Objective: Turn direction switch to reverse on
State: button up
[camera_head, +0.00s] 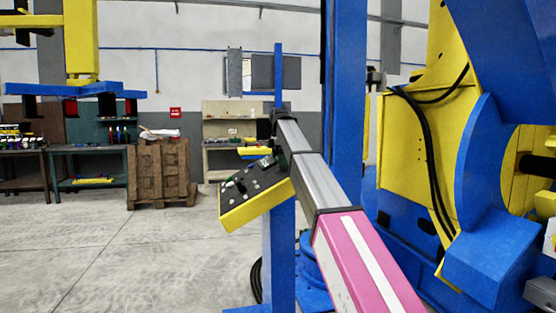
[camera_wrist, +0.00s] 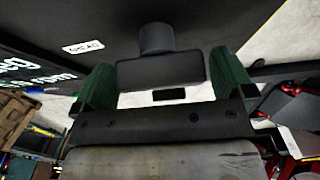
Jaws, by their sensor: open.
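The control panel (camera_head: 257,205) is a yellow box with a sloped black face, on a blue post in the middle of the head view. In the wrist view its black face (camera_wrist: 60,25) fills the top. A dark switch knob (camera_wrist: 160,68) with a round stem and a wide grip bar stands out from it. The bar lies across the picture, nearly level. My gripper (camera_wrist: 164,82) is open, with one green finger at each end of the bar. I cannot tell whether the fingers touch it.
A small white label (camera_wrist: 83,47) and white display text (camera_wrist: 35,72) are left of the knob. The large blue and yellow positioner (camera_head: 420,150) stands close on the right. Wooden pallets (camera_head: 160,172) and workbenches (camera_head: 90,165) are far back left. The floor at left is clear.

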jog(key=c, duration=0.7)
jog(key=shift+c, duration=0.2)
jog(key=shift+m, duration=0.4)
jog(key=m+t, duration=0.2)
jog(key=m, duration=0.1)
jog(key=shift+s, duration=0.15)
jog(key=m+t, duration=0.2)
jog(key=m, duration=0.2)
jog(key=shift+s, duration=0.1)
jog(key=m+t, duration=0.1)
jog(key=m, duration=0.1)
jog(key=m+t+h, duration=0.1)
jog(key=m, duration=0.1)
jog(key=shift+m+h, duration=0.3)
jog(key=m, duration=0.2)
jog(key=m+h, duration=0.1)
jog(key=m, duration=0.1)
jog(key=shift+a+t+h, duration=0.1)
jog(key=shift+t+h, duration=0.2)
jog(key=shift+t, duration=0.1)
